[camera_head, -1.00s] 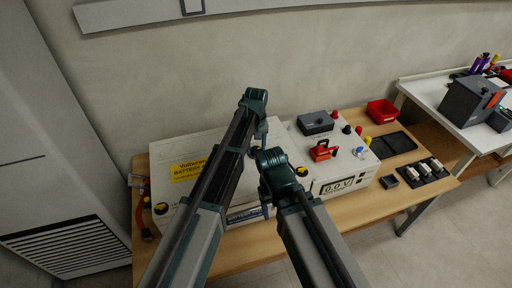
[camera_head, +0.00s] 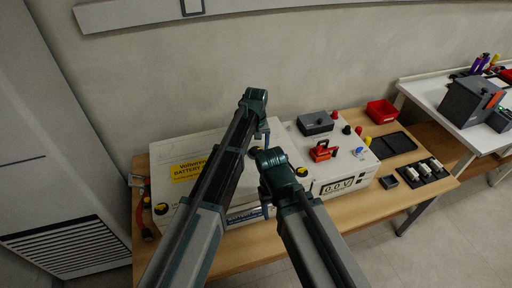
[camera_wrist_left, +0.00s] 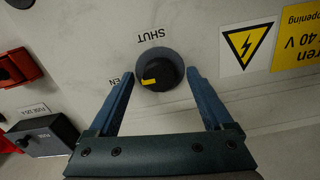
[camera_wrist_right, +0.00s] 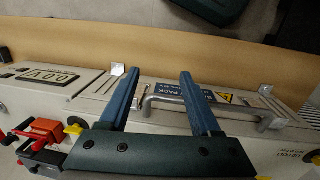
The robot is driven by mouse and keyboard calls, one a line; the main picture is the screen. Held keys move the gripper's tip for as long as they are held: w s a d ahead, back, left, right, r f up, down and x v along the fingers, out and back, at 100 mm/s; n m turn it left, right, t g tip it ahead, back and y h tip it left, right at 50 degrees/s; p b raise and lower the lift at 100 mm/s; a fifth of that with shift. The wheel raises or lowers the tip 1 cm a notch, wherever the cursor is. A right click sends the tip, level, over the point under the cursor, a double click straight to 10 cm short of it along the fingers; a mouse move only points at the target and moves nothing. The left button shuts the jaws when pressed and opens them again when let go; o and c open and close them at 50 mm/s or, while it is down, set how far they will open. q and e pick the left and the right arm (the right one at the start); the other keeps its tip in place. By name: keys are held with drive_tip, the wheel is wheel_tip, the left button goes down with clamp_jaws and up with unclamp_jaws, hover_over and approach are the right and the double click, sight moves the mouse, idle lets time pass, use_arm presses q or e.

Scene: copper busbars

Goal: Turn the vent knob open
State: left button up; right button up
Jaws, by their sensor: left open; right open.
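The vent knob (camera_wrist_left: 165,68) is black with a yellow mark and shows in the left wrist view. It sits between the two spread fingers of my left gripper (camera_wrist_left: 158,76), which is open; I cannot tell whether they touch it. The yellow mark points to the lower left, toward a label ending in "EN", partly hidden by a finger. A "SHUT" label is above the knob. In the head view my left gripper (camera_head: 262,132) hides the knob. My right gripper (camera_wrist_right: 155,83) is open beside a metal handle (camera_wrist_right: 165,101) on the case's front.
The white battery case (camera_head: 185,150) stands on a wooden table (camera_head: 240,236). On its right part are a red clamp-like part (camera_head: 322,152), a grey box (camera_head: 316,122) and a voltage display (camera_head: 338,187). A red bin (camera_head: 382,111) and black trays (camera_head: 393,144) are farther right.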

sight(256, 149)
use_arm(q)
wheel_tip(256, 149, up, 14)
drive_tip(key=p, duration=1.3)
drive_tip(key=shift+f, duration=0.2)
drive_tip(key=s+a+m, duration=0.2)
drive_tip(key=s+a, duration=1.5)
drive_tip(key=s, duration=0.5)
drive_tip(key=s+d+m+y, duration=0.1)
drive_tip(key=s+d+m, duration=0.2)
drive_tip(key=d, duration=0.8)
drive_tip(key=shift+s+m, duration=0.4)
drive_tip(key=shift+s, duration=0.45)
drive_tip(key=shift+a, duration=0.15)
